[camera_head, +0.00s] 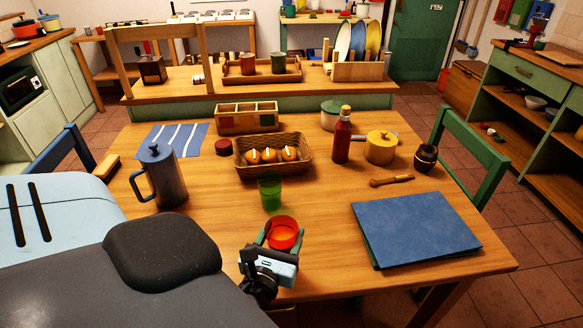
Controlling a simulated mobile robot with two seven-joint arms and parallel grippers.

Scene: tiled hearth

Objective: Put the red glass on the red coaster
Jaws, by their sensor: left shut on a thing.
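The red glass (284,234) is a short, see-through tumbler near the front middle of the wooden table in the head view. My left gripper (280,243) is shut on it from the near side and covers its lower part. I cannot tell whether its base touches the table. A small, round, dark red piece (223,147) lies left of the bread basket; I cannot tell whether it is the red coaster. No other red coaster is clearly visible. My right gripper is out of view.
A green glass (270,194) stands just behind the red one. Behind it are the bread basket (273,171), a red bottle (342,137) and a yellow pot (380,149). A grey-blue jug (163,181) stands left, a blue book (415,228) lies right.

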